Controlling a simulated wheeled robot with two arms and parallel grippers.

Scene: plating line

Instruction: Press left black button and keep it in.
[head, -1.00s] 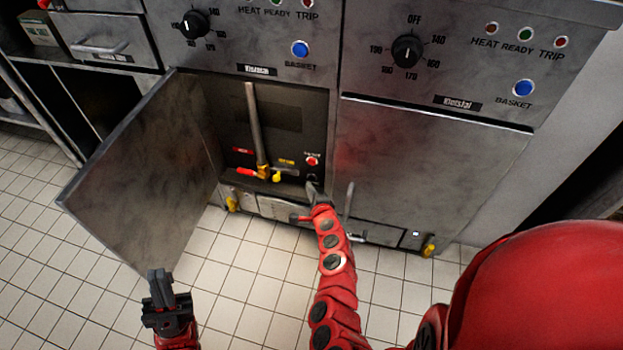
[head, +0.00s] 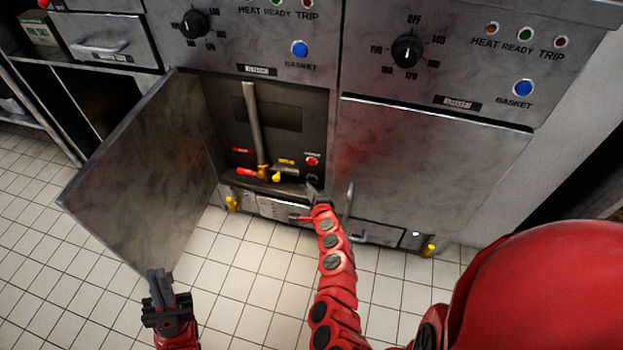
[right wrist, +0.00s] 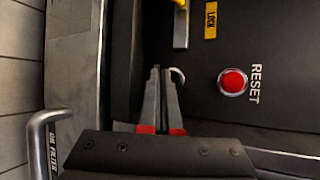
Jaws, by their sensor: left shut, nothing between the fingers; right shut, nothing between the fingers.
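The black button (head: 312,179) sits low inside the open left cabinet, below the red reset button (head: 312,161). In the right wrist view only part of its pale ring (right wrist: 179,76) shows, beside my fingertips; the rest is hidden. My right gripper (head: 314,191) is shut and empty, its tips at the button. I cannot tell whether they touch it or whether it is pressed in. The tips also show in the right wrist view (right wrist: 159,72). My left gripper (head: 159,278) is shut and empty, low in front of the open door (head: 145,170).
Left of the button are a vertical pipe (head: 254,125), a red lever (head: 246,171) and a yellow lever (head: 276,177). The closed right cabinet door (head: 430,170) has an upright handle (head: 349,199) near my right arm. The tiled floor in front is clear.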

